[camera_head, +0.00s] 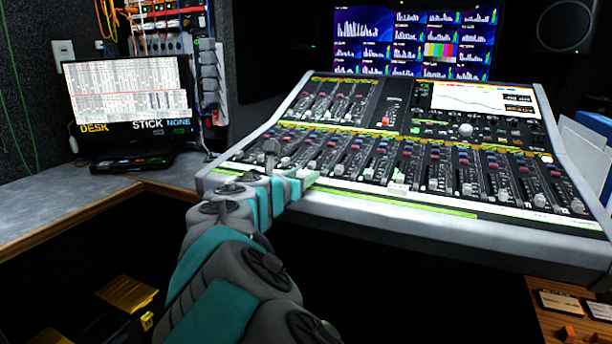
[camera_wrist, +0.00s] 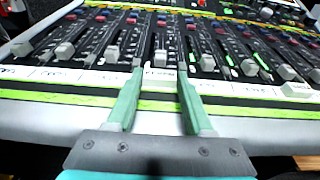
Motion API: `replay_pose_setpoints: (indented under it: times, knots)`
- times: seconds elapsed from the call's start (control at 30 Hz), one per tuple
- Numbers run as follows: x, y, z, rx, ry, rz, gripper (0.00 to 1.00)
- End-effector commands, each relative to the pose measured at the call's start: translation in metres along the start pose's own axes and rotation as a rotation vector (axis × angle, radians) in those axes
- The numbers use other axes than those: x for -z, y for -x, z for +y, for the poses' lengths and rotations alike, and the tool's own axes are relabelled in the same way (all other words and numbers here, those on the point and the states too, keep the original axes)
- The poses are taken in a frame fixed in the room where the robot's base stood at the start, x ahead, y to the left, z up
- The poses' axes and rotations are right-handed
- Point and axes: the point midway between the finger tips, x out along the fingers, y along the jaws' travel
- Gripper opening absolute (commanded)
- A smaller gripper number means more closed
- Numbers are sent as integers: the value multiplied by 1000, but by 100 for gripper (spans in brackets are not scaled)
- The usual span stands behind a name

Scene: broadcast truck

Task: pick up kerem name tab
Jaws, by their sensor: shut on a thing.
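My gripper (camera_wrist: 159,76) reaches over the front edge of the mixing console (camera_wrist: 240,128). Its two green fingers are shut on the kerem name tab (camera_wrist: 160,74), a small white piece with dark lettering too small to read surely. The tab is at the console's white label strip, just below the faders; I cannot tell whether it is lifted clear. In the head view my gripper (camera_head: 306,178) is at the console's front left, and the tab cannot be made out there.
A labelled monitor (camera_head: 128,95) stands on the grey desk (camera_head: 60,200) at left. Small cards (camera_head: 560,302) and orange blocks lie on a wooden surface at lower right.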

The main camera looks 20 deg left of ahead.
Motion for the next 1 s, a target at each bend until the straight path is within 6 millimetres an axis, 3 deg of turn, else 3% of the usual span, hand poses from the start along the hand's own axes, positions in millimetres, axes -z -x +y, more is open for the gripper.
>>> replay_pose_setpoints:
  times: [0.03, 0.3, 0.67, 1.0]
  knots:
    - [0, 0, 0, 0, 0, 0, 31]
    - [0, 0, 0, 0, 0, 0, 1]
    - [-3, 0, -1, 0, 0, 0, 0]
    - [-23, 3, -8, 1, -1, -1, 0]
